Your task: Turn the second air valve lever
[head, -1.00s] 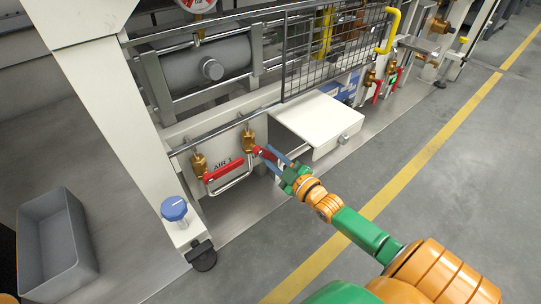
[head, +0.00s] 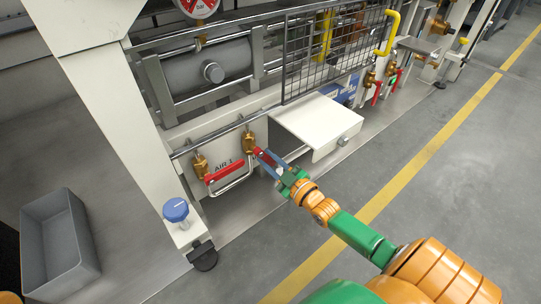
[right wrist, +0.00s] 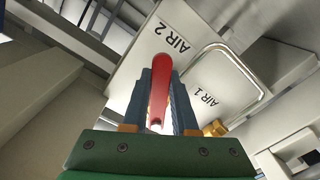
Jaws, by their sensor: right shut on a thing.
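The second air valve has a brass body (head: 249,142) and a red lever (head: 266,161), to the right of the first valve. My right gripper (head: 273,163) reaches it from the lower right and is shut on that lever. In the right wrist view the red lever (right wrist: 162,82) stands between the two dark fingers, with the AIR 2 label panel (right wrist: 160,48) behind it. The first valve's red lever (head: 224,171) lies nearly level beside the AIR 1 label, apart from my gripper. My left gripper is not in view.
A metal guard handle (head: 235,184) sticks out below the AIR 1 lever. A white shelf (head: 315,122) juts out just above and right of my gripper. A grey bin (head: 60,250) is at the lower left. The floor to the right is clear.

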